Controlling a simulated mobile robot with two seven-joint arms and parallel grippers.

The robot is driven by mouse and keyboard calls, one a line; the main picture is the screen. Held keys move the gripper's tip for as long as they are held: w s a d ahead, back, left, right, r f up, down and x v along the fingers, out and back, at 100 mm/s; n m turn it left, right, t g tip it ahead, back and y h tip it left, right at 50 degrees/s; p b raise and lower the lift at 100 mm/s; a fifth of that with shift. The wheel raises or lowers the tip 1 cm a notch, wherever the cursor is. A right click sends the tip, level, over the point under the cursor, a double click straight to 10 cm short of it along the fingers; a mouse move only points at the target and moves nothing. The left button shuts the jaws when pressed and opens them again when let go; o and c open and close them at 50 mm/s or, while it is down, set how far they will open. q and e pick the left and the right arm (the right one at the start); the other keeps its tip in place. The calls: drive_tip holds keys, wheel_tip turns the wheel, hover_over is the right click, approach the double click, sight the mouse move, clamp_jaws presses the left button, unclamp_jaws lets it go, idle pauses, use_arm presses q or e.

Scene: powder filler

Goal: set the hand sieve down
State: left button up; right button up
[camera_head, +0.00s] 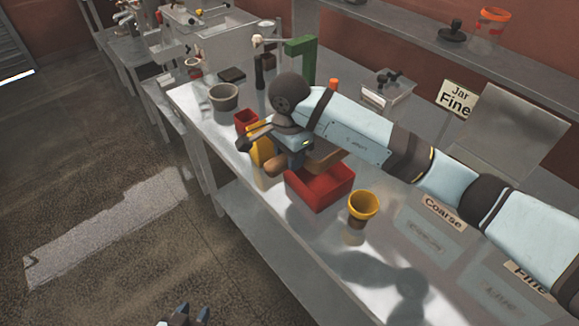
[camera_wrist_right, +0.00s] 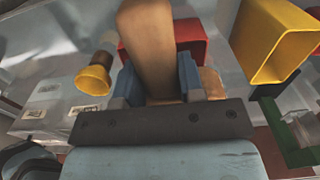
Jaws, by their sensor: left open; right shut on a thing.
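My right gripper (camera_head: 299,160) is over the metal bench (camera_head: 290,243), beside the red open box (camera_head: 322,190). In the right wrist view its blue fingers (camera_wrist_right: 160,80) are shut on a brown wooden piece, apparently the hand sieve's handle (camera_wrist_right: 150,38). Wood also shows under the gripper in the head view (camera_head: 327,162). The sieve's head and mesh cannot be made out, and whether it touches the bench or box is unclear. My left gripper (camera_head: 190,317) is at the bottom edge, open and away from the bench.
A yellow-rimmed cup (camera_head: 363,206) stands right of the red box. A yellow box (camera_head: 260,147), small red box (camera_head: 245,121) and grey pot (camera_head: 224,97) stand to the left. A green stand (camera_head: 302,58) is behind. The bench's front strip is clear.

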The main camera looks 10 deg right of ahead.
wheel_tip(320, 180, down, 5)
drive_tip(key=shift+f+p, duration=0.1)
drive_tip(key=shift+p, duration=0.25)
drive_tip(key=shift+f+b, duration=0.65)
drive_tip(key=shift+b, duration=0.1)
drive_tip(key=o, duration=1)
drive_tip(key=shift+r, duration=0.1)
